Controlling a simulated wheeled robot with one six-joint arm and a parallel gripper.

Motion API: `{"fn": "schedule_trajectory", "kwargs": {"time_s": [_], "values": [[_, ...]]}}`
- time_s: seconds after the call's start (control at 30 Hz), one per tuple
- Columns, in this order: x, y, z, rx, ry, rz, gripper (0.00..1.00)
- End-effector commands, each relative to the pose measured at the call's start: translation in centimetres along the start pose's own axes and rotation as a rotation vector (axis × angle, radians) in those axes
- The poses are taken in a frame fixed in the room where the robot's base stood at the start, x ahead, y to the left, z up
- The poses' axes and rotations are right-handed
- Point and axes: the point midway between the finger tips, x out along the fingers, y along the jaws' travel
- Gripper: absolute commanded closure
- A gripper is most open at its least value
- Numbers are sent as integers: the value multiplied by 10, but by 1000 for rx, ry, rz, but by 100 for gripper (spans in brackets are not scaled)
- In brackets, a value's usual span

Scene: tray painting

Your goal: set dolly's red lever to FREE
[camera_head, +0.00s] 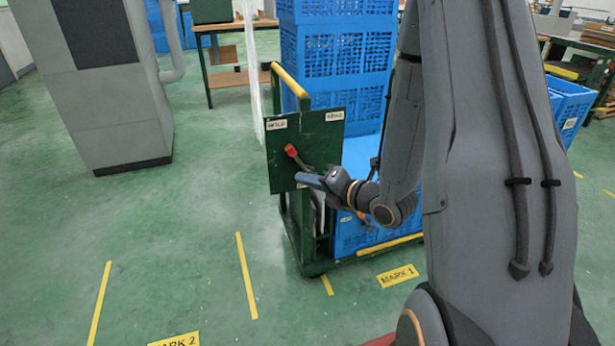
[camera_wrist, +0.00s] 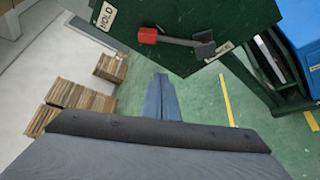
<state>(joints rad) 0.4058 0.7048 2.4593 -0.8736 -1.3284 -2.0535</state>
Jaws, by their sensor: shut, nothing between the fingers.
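The dolly (camera_head: 308,238) carries a green panel (camera_head: 318,146) with a red-knobbed lever (camera_head: 291,150). In the head view the lever tilts up and left from its pivot, towards the panel's left label (camera_head: 277,125). In the wrist view the red knob (camera_wrist: 147,36) lies nearer a label reading HOLD (camera_wrist: 107,16); a second label (camera_wrist: 218,53) is partly hidden beside the pivot. The right label (camera_head: 335,116) is too small to read surely. My gripper (camera_head: 304,180) is shut and empty, just below the lever in the head view. Its fingers (camera_wrist: 162,98) show apart from the knob in the wrist view.
Blue crates (camera_head: 337,55) are stacked on the dolly behind the panel. A yellow handle bar (camera_head: 290,80) rises at its left. A grey cabinet (camera_head: 105,85) stands at the left. The green floor with yellow marks is clear at the front left.

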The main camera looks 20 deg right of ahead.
Motion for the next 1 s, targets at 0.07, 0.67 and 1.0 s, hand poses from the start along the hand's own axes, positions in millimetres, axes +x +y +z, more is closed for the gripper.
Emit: {"fn": "schedule_trajectory", "kwargs": {"time_s": [0.07, 0.67, 1.0], "values": [[16, 0, -2, -1, 4, 2, 100], [68, 0, 28, 0, -3, -1, 100], [64, 0, 38, 2, 0, -1, 100]]}}
